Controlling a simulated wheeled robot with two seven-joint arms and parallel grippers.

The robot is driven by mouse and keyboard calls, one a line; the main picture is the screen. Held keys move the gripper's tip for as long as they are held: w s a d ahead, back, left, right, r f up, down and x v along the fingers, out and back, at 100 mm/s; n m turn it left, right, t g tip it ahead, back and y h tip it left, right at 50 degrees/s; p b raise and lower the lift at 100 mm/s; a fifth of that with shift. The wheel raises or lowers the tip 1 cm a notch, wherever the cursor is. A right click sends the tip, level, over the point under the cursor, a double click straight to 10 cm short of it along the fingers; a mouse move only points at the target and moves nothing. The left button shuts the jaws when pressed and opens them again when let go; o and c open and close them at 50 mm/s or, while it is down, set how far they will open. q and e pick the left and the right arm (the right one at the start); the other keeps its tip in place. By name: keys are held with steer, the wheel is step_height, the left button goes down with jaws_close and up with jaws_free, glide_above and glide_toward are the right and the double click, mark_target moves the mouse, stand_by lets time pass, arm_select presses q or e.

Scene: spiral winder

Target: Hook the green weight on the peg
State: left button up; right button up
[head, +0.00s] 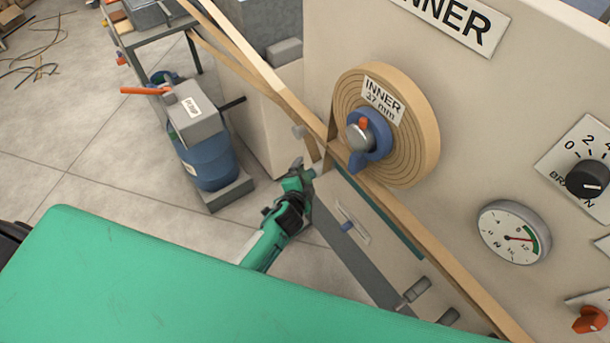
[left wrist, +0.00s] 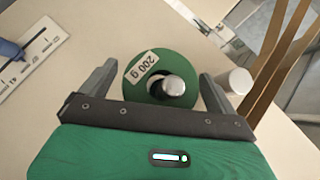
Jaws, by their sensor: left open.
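The green weight (left wrist: 140,75) is a round disc with a "200 g" label, in the left wrist view. A shiny rounded metal end (left wrist: 171,85) shows at its middle; I cannot tell whether this is the peg's tip or part of the weight. My left gripper (left wrist: 158,74) is open, with one finger on each side of the disc and small gaps visible. In the head view my left gripper (head: 300,172) is low beside the winder's front panel; the weight is not discernible there. My right gripper is not in view.
A white cylinder (left wrist: 239,81) stands just right of the right finger. Wooden strips (head: 275,85) run past the gripper. A scale with a blue pointer (head: 347,227) is on the panel. The wooden spiral disc (head: 412,145) is above. A blue drum (head: 210,165) stands on the floor.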

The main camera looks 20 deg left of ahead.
arm_select(q)
steer(key=shift+w+f, duration=0.2)
steer(key=shift+w, duration=0.3)
